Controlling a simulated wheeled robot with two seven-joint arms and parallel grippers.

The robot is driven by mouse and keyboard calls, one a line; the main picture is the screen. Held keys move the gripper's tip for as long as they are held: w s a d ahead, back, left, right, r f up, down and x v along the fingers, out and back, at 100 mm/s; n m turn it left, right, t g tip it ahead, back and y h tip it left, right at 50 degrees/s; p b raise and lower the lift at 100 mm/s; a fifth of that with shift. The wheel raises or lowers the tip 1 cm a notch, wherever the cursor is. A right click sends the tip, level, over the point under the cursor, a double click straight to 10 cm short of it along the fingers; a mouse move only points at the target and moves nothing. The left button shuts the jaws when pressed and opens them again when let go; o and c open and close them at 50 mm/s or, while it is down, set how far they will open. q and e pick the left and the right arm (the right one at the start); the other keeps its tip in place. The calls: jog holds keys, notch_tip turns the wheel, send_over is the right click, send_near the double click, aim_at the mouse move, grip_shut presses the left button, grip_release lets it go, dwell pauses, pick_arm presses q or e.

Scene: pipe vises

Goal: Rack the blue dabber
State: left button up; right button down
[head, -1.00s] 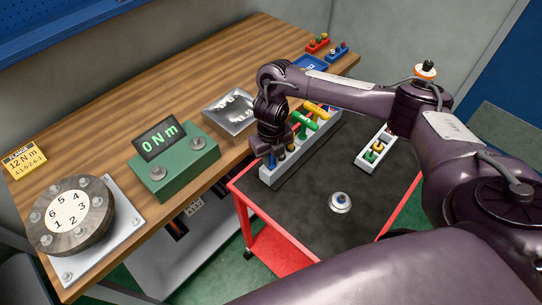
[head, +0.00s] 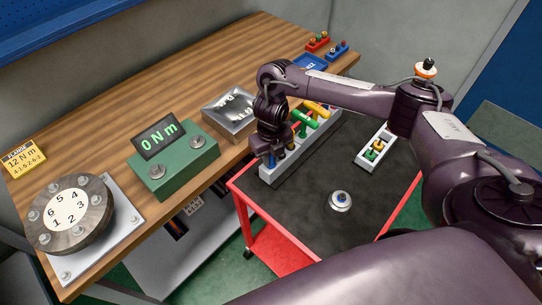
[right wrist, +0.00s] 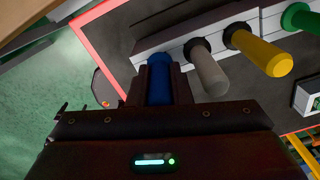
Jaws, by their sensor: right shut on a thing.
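My right gripper (head: 273,160) is at the near left end of a light grey rack (head: 285,168) on the red cart. In the right wrist view its fingers are shut on the blue dabber (right wrist: 159,80), gripping its handle. The dabber's far end meets the rack (right wrist: 145,58) at its end position; whether it is fully seated cannot be told. Beside it in the rack stand dabbers with grey (right wrist: 209,75), yellow (right wrist: 262,55) and green (right wrist: 300,18) handles. My left gripper is not in view.
The red cart's dark top (head: 300,215) is mostly clear. A round silver pot (head: 340,202) stands on it, and a small grey tray (head: 375,147) with coloured parts lies farther right. The wooden bench (head: 110,110) borders the cart on the left, with a green torque display (head: 175,160).

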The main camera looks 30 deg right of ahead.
jog(key=shift+f, duration=0.1)
jog(key=c, duration=1.2)
grip_release()
jog(key=shift+c, duration=0.2)
notch_tip(320, 180, up, 8)
jog(key=shift+f+p, duration=0.1)
jog(key=shift+p, duration=0.8)
